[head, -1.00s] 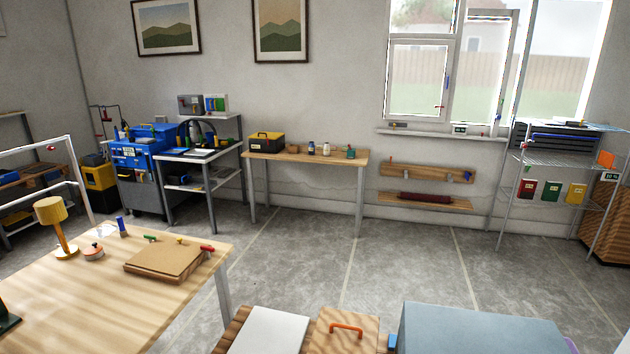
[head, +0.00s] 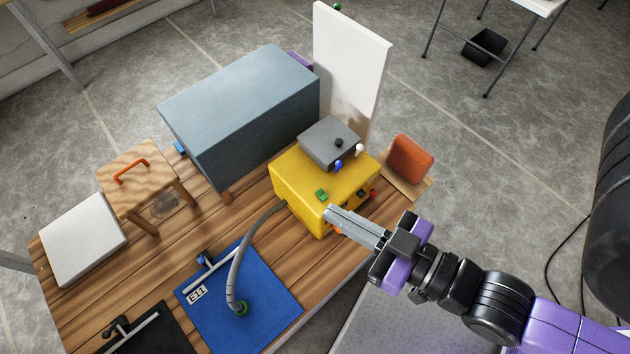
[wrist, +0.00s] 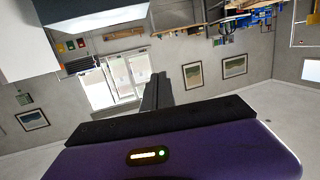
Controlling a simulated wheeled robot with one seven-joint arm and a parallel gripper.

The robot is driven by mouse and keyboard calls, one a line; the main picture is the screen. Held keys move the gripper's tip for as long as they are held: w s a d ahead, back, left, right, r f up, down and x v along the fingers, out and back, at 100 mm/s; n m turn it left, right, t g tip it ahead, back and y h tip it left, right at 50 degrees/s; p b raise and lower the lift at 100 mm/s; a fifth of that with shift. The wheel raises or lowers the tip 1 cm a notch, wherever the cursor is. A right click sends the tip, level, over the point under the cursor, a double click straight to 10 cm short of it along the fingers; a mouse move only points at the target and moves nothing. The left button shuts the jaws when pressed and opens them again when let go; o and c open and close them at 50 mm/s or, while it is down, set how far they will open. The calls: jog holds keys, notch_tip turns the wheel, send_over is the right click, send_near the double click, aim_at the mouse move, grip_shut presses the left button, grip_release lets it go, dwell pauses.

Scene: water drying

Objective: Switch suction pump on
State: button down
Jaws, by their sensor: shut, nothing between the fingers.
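A yellow box (head: 325,178), which appears to be the suction pump, stands on the wooden table. It has a green button (head: 321,194) on top near the front and a red knob (head: 372,194) on its right side. A grey hose (head: 247,248) runs from its left side to a green-ringed fitting on a blue pad (head: 270,320). My gripper (head: 331,213) is shut and empty, its fingertips at the front of the yellow box, just below the green button. I cannot tell whether they touch. In the wrist view the closed fingers (wrist: 157,82) point toward the room, and the pump is not visible.
A grey box (head: 337,143) with small knobs sits on the yellow box. A large blue-grey case (head: 240,105) and a white upright panel (head: 350,65) stand behind. A small wooden stool (head: 140,175) and an orange sponge-like block (head: 409,157) are nearby.

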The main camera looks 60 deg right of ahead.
jog(key=w+d+h, duration=0.1)
jog(key=w+d, duration=0.1)
jog(key=w, duration=0.3)
jog(key=m+g+y, duration=0.1)
jog(key=m+g, duration=1.3)
jog(key=m, duration=0.7)
send_over(319, 193)
jog(key=s, duration=0.3)
jog(key=s+a+x, duration=0.1)
jog(key=s+x, duration=0.1)
jog(key=x, duration=0.7)
jog(key=s+f+x, duration=0.1)
jog(key=s+x, duration=0.1)
jog(key=x, duration=0.6)
jog(key=shift+w+a+f, duration=0.15)
jog(key=shift+a, duration=0.4)
jog(key=x, duration=1.4)
jog(key=shift+f, duration=0.1)
